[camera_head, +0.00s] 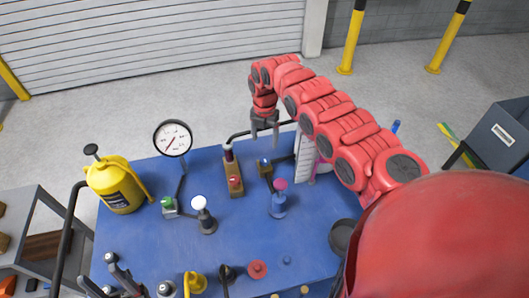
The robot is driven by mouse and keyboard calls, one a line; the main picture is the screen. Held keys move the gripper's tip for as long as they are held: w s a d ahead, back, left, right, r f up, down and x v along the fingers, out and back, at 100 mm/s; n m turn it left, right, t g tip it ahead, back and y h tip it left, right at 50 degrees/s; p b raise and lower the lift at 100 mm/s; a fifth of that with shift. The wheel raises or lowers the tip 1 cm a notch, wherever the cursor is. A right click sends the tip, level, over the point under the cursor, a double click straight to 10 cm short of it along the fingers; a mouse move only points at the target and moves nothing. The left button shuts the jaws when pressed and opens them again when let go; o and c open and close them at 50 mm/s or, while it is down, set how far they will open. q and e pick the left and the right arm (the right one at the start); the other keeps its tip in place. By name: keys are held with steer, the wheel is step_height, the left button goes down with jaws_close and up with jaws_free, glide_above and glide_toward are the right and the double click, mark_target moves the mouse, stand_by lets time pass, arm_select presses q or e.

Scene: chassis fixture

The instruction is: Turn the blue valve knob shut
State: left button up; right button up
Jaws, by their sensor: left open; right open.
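A small blue-topped part (264,161) on a dark valve fitting sits near the back middle of the blue table; it may be the blue valve knob, but it is too small to be sure. A blue post (278,208) with a pink knob on top stands just in front of it. My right gripper (265,136) hangs above the back of the table, fingers pointing down and apart. It is empty, with the fitting just below and in front of it. My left gripper (104,278) shows only partly at the bottom left, open and far from the fitting.
The blue table (240,237) also holds a pressure gauge (173,139), a yellow canister (118,186), a white-knobbed lever (202,209), a brown block with a red button (233,178) and a red knob (257,269). My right arm and shoulder hide the table's right side.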

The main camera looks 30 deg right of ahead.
mark_target(264, 158)
step_height(264, 158, down, 10)
steer(key=shift+p, duration=1.1)
steer(key=shift+c, duration=0.2)
jaws_close()
